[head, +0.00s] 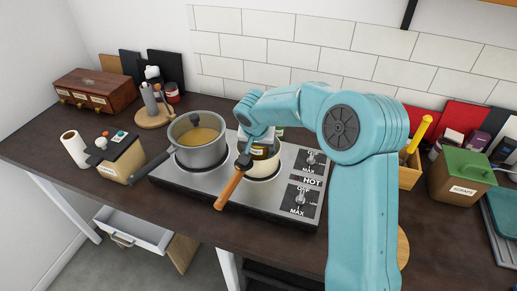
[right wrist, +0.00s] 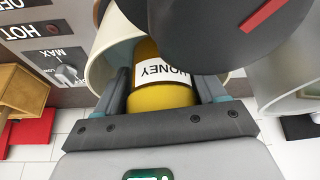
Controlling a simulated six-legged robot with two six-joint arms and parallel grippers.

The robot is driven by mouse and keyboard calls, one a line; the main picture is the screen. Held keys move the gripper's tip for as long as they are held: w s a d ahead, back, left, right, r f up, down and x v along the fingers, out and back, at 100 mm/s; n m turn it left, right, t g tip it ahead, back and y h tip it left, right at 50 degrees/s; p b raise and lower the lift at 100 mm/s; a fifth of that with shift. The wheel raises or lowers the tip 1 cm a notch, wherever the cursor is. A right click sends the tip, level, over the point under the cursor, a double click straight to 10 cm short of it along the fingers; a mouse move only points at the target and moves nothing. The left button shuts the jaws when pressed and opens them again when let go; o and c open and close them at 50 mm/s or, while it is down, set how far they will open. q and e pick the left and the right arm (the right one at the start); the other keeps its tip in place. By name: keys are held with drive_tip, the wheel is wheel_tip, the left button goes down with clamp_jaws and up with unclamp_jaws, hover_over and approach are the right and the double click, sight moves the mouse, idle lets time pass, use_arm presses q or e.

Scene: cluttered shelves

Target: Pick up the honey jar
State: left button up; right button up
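The honey jar is yellow with a white HONEY label. In the right wrist view the honey jar (right wrist: 160,92) appears upside down between the two fingers of my right gripper (right wrist: 164,88). The fingers lie close along both sides of it, but whether they press on it is unclear. In the head view the jar (head: 258,152) shows only partly, inside a cream pot (head: 266,172) with an orange handle on the right burner. My right gripper (head: 256,138) reaches down over that pot, and my teal arm hides part of it. My left gripper is in neither view.
A grey pot (head: 200,155) with yellowish contents stands on the left burner, just left of the cream pot. The stove's knobs (head: 301,195) are to the right. A green-lidded scraps bin (head: 460,178) stands further right. In the wrist view, a large dark shape (right wrist: 220,35) blocks the upper middle.

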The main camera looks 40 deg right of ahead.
drive_tip(key=shift+c, duration=0.7)
drive_tip(key=shift+r, duration=0.2)
drive_tip(key=shift+r, duration=0.15)
wheel_tip(320, 180, up, 19)
drive_tip(key=p, duration=0.1)
idle(0.7)
drive_tip(key=shift+r, duration=0.2)
